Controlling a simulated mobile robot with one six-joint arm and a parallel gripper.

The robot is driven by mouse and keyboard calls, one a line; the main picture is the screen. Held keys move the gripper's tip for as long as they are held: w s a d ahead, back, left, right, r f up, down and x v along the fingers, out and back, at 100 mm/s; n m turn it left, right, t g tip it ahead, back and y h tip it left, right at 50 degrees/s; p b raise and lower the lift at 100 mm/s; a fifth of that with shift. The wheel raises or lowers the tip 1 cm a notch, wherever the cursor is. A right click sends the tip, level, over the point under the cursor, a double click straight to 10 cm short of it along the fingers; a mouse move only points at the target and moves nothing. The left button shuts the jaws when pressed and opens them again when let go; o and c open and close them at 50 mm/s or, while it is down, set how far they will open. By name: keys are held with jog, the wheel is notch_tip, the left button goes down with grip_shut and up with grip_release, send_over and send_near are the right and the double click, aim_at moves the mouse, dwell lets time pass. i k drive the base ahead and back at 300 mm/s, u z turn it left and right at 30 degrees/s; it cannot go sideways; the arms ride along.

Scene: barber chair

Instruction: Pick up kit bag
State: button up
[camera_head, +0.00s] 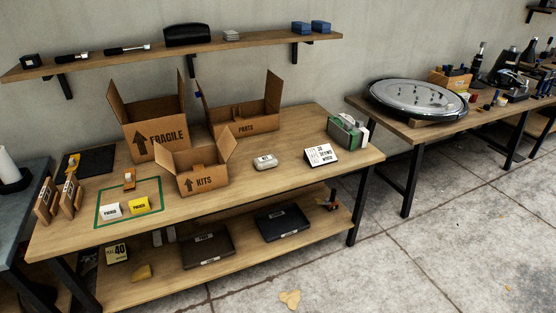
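No item in the camera_head view is clearly readable as the kit bag. A small rounded white pouch-like item (265,161) with a label lies on the wooden table, right of the open cardboard box marked KITS (203,181). A white labelled packet (111,210) and a yellow labelled packet (140,205) lie inside a green outlined square (129,185) at the table's left. The labels are too small to read for certain. The inside of the KITS box is mostly hidden. My gripper is not in view.
Boxes marked FRAGILE (160,137) and PARTS (247,118) stand open at the back of the table (300,188). A white sign (321,156) and a green-and-white device (347,133) stand at the right. A lower shelf (185,270) holds dark cases. The floor (400,260) at front right is mostly clear.

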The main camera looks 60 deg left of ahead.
aim_at(269, 161)
jog(key=u, duration=0.1)
jog(key=i, duration=1.1)
jog(key=u, duration=1.45)
jog(key=k, duration=0.25)
jog(key=u, duration=2.55)
